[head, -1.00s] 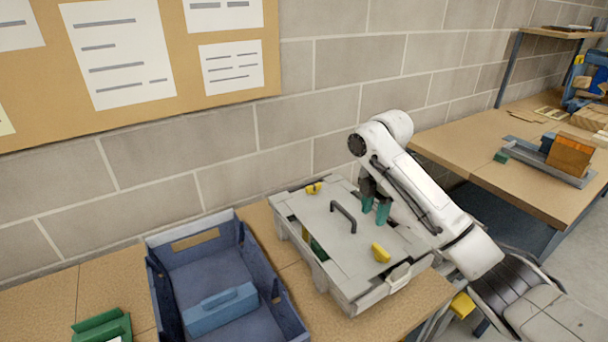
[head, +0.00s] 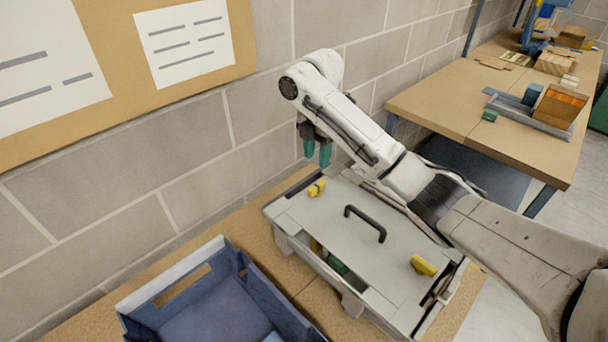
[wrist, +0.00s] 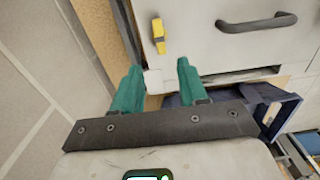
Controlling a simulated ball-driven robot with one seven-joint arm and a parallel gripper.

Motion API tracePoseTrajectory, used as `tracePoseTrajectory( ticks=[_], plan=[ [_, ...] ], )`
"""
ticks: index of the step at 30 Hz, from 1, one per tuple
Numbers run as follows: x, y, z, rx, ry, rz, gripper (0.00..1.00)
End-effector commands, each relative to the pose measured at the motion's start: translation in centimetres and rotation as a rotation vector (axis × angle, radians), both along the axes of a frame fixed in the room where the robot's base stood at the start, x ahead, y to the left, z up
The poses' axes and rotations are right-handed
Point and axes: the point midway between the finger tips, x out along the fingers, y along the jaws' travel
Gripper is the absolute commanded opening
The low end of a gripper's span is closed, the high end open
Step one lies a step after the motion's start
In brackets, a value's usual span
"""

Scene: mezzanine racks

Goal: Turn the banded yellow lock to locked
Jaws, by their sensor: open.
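A small yellow lock (head: 316,188) sits at the far-left corner of the grey case lid (head: 355,260). It seems to carry a darker band across its middle, also in the wrist view (wrist: 158,36). A second yellow lock (head: 423,265) sits at the near-right side of the lid; I see no clear band on it. My gripper (head: 317,152) is open, with teal fingers and nothing between them. It hangs above the lid's wall-side end, close to the first lock but apart from it. In the wrist view that lock lies beyond the fingertips (wrist: 158,72).
A black handle (head: 366,222) stands up from the lid's middle. A blue open bin (head: 180,290) is left of the case on the bench. The block wall (head: 130,180) is close behind my gripper. Another bench (head: 450,105) with parts stands at right.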

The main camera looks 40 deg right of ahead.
Motion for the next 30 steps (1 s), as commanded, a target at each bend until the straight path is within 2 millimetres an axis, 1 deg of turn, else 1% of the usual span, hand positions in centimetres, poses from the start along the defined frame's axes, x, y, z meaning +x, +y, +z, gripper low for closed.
tracePoseTrajectory(
  ticks=[5,11,13,18,21,24,30],
  plan=[
    [0.0,0.1,-2.2,0.004,0.001,0.000,0.43],
    [-0.1,0.1,-5.8,0.003,0.003,0.000,0.43],
    [-0.1,0.0,-6.5,0.002,0.004,-0.002,0.43],
    [-0.1,0.0,-9.0,0.001,0.003,0.000,0.43],
    [-0.1,0.0,-10.0,0.001,0.002,-0.001,0.43],
    [-0.1,0.0,-10.5,0.000,0.002,-0.001,0.43],
    [0.0,0.0,-10.8,0.000,0.000,0.000,0.43]
  ],
)
